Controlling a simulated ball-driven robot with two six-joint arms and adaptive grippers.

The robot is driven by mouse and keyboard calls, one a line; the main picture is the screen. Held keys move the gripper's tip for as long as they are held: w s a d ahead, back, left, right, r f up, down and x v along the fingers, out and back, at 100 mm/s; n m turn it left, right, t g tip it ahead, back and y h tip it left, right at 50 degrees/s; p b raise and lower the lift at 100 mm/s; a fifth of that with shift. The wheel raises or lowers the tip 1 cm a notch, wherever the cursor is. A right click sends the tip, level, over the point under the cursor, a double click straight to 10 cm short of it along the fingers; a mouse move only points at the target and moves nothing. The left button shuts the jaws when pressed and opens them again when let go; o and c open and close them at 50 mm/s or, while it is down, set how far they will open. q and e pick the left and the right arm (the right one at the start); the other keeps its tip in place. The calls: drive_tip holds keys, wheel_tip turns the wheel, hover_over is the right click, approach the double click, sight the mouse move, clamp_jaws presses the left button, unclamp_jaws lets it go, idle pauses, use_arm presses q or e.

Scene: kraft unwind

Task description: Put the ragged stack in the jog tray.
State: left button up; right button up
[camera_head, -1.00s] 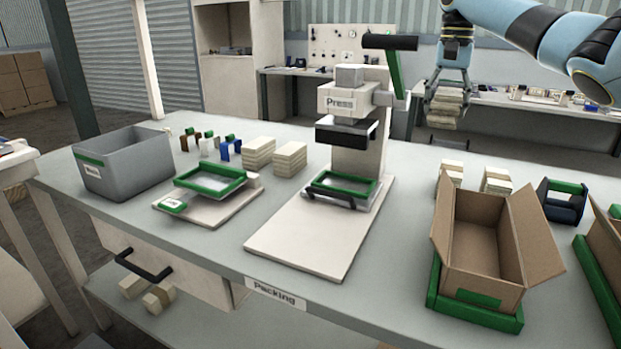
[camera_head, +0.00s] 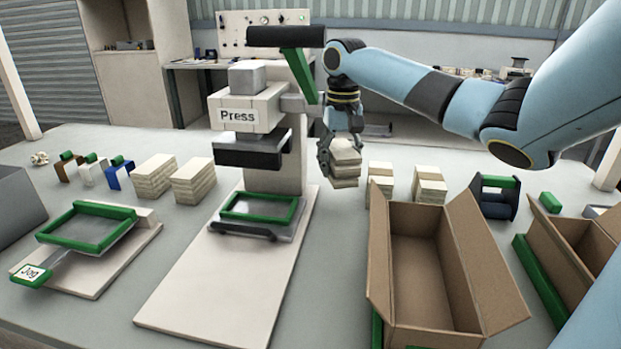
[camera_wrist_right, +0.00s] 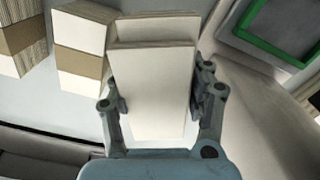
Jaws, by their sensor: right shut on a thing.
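My right gripper (camera_head: 341,150) is shut on a ragged stack (camera_head: 345,168) of pale sheets with uneven layers. It holds the stack above the table, just right of the press, near the banded stacks. In the right wrist view the stack (camera_wrist_right: 152,85) sits between both fingers of the gripper (camera_wrist_right: 158,100). The jog tray (camera_head: 88,228) is a green-rimmed tray on a pale base with a "Jog" label, at the left of the head view. Its floor looks empty. My left gripper is not in view.
The press (camera_head: 248,115) stands between the held stack and the jog tray, with a green-rimmed tray (camera_head: 260,207) under it. Two pale stacks (camera_head: 194,181) stand left of it. Banded stacks (camera_head: 429,186) and an open cardboard box (camera_head: 432,260) are at right. A grey bin (camera_head: 15,208) is far left.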

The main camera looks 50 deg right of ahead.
wheel_tip(320, 180, down, 2)
drive_tip(key=shift+f, duration=0.1)
wheel_tip(320, 180, down, 3)
drive_tip(key=shift+f, duration=0.35)
drive_tip(key=o, duration=1.2)
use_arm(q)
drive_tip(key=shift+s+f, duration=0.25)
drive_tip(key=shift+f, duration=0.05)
use_arm(e)
drive_tip(key=shift+o, duration=0.2)
